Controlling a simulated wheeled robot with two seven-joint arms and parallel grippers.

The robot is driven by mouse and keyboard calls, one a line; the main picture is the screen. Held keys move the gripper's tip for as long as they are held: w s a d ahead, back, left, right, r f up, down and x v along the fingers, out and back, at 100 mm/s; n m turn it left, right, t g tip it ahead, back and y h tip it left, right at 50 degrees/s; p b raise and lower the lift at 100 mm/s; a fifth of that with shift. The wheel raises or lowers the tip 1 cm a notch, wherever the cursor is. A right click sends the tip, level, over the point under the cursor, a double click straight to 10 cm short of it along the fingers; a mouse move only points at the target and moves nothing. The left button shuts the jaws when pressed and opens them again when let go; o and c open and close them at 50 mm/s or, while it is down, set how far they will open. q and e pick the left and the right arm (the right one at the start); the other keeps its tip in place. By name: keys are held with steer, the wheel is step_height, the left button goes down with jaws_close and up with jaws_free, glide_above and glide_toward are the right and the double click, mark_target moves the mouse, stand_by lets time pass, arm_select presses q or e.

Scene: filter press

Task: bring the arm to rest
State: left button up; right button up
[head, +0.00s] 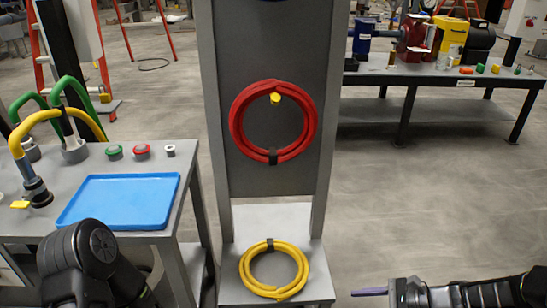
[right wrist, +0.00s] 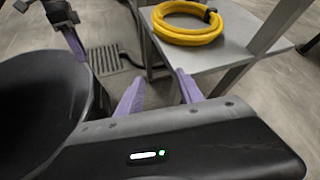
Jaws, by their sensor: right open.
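My right arm reaches in from the lower right of the head view. One purple finger of my right gripper (head: 372,292) points left there, over the floor to the right of the stand. In the right wrist view, the two purple fingers of the right gripper (right wrist: 158,82) are apart with nothing between them, in front of the stand's lower shelf. My left arm is at the lower left of the head view, its gripper hidden. A dark part with a purple tip, apparently my left gripper (right wrist: 72,38), shows at the upper left of the right wrist view.
A coiled yellow hose (head: 274,269) lies on the stand's lower shelf (head: 320,285). A coiled red hose (head: 237,122) hangs on its panel. A blue tray (head: 120,201) sits on the left table (head: 45,235). A bench (head: 440,75) stands at the back right. Floor right of the stand is clear.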

steer(key=s+a+f+n+g+h, duration=0.1)
steer(key=s+f+n+h, duration=0.25)
steer(key=f, duration=0.35)
steer(key=s+a+f+n+g+h, duration=0.1)
steer(key=s+f+n+h, duration=0.2)
steer(key=s+f, duration=0.3)
steer(key=s+a+f+n+g, duration=0.1)
steer(key=s+a+f+n, duration=0.1)
steer(key=s+a+n, duration=1)
step_height(320, 180, up, 24)
steer(key=w+a+m+p, duration=0.2)
steer(key=p, duration=2.1)
steer(key=shift+f+h, duration=0.25)
steer(key=shift+h, duration=0.1)
steer(key=shift+w, duration=0.1)
